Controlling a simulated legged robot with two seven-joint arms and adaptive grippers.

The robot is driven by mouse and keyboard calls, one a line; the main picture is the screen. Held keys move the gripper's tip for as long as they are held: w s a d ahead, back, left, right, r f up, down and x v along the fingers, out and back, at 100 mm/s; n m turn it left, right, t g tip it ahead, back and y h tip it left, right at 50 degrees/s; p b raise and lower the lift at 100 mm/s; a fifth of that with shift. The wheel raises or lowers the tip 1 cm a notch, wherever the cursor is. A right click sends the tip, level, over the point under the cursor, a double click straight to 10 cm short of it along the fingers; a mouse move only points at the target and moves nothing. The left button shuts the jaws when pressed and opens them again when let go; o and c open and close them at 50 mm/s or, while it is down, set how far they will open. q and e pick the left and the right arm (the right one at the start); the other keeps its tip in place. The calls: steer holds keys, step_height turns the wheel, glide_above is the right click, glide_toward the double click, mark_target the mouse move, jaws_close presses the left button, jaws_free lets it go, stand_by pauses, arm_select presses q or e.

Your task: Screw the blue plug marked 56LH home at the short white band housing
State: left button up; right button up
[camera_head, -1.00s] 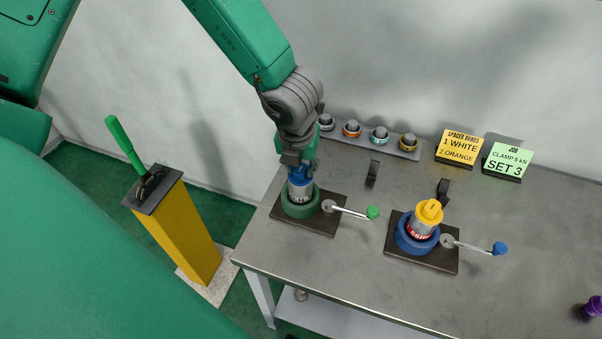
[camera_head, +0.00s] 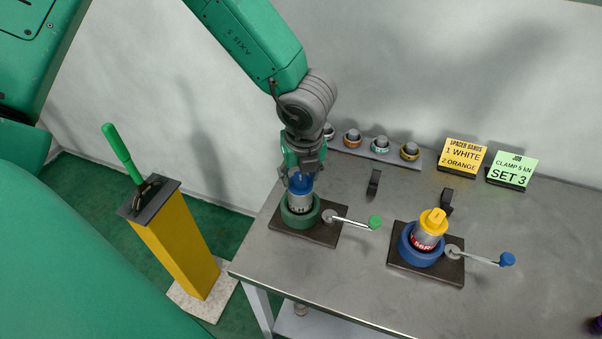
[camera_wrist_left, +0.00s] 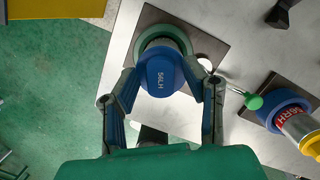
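The blue plug (camera_head: 300,184) sits on top of the silver housing (camera_head: 300,201), which stands upright in the green ring vise (camera_head: 287,217) at the left of the bench. Its face reads 56LH in the left wrist view (camera_wrist_left: 161,76). How deep it is seated is hidden. My left gripper (camera_head: 302,174) is above the housing and points down, its fingers spread on either side of the plug. My right gripper is not in view.
A blue ring vise (camera_head: 407,247) to the right holds a red-banded housing with a yellow plug (camera_head: 433,221). Crank handles with green (camera_head: 375,222) and blue (camera_head: 507,259) knobs stick out. Banded rings stand on a rack (camera_head: 372,154) behind, beside a yellow sign (camera_head: 463,155) and green sign (camera_head: 513,170).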

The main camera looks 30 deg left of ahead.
arm_select(q)
step_height(320, 180, up, 2)
steer(key=shift+r+p, duration=0.2)
steer(key=shift+p, duration=0.7)
steer(key=shift+f, duration=0.1)
